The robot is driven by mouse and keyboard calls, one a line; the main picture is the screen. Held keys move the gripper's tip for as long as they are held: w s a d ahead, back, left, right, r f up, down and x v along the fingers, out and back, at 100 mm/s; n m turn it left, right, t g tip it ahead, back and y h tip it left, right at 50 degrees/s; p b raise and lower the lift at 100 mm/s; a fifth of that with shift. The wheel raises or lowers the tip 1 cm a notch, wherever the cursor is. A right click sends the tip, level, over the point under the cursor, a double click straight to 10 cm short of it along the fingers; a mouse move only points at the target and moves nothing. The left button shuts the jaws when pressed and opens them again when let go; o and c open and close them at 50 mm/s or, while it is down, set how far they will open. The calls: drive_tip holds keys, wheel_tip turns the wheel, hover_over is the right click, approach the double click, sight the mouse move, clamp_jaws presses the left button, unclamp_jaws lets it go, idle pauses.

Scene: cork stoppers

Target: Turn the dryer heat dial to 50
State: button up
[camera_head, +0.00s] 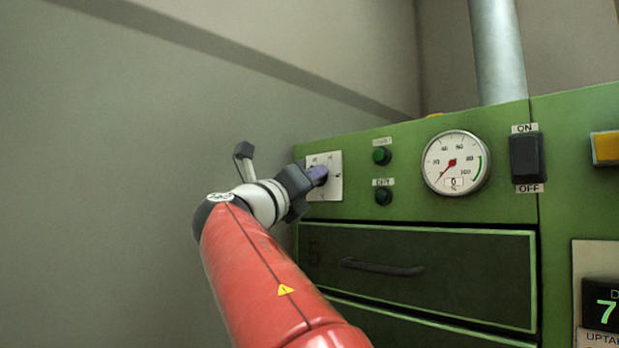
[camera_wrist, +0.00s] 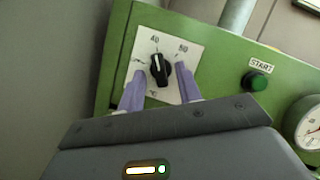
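The heat dial (camera_wrist: 160,69) is a black knob on a white plate (camera_wrist: 177,36) with marks for 40 and 50, seen in the wrist view. Its white pointer line points up and slightly left, close to the 40 mark. My gripper (camera_wrist: 160,70) is open, with one purple finger on each side of the knob and a visible gap to it on both sides. In the head view my gripper (camera_head: 319,175) is in front of the white plate (camera_head: 335,185) and hides the knob.
The green dryer panel (camera_head: 410,150) has a START button (camera_head: 381,156), a second dark button (camera_head: 383,196), a round gauge (camera_head: 456,162) and an ON/OFF switch (camera_head: 526,158). Below is a drawer with a handle (camera_head: 382,267). A grey wall (camera_head: 120,150) stands left.

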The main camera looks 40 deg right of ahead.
drive_tip(key=shift+d, duration=0.1)
clamp_jaws()
drive_tip(key=shift+m, duration=0.3)
drive_tip(key=shift+w+m+g+h, duration=0.2)
drive_tip(key=shift+m+g, duration=1.15)
drive_tip(key=shift+m, duration=1.35)
drive_tip(key=shift+w+m+g+h, duration=0.15)
drive_tip(key=shift+m+g, duration=1.25)
drive_tip(key=shift+m, duration=1.3)
drive_tip(key=shift+w+m+g+h, duration=0.15)
drive_tip(key=shift+m+g, duration=1.2)
drive_tip(key=shift+m, duration=1.35)
drive_tip(key=shift+m+p, duration=0.3)
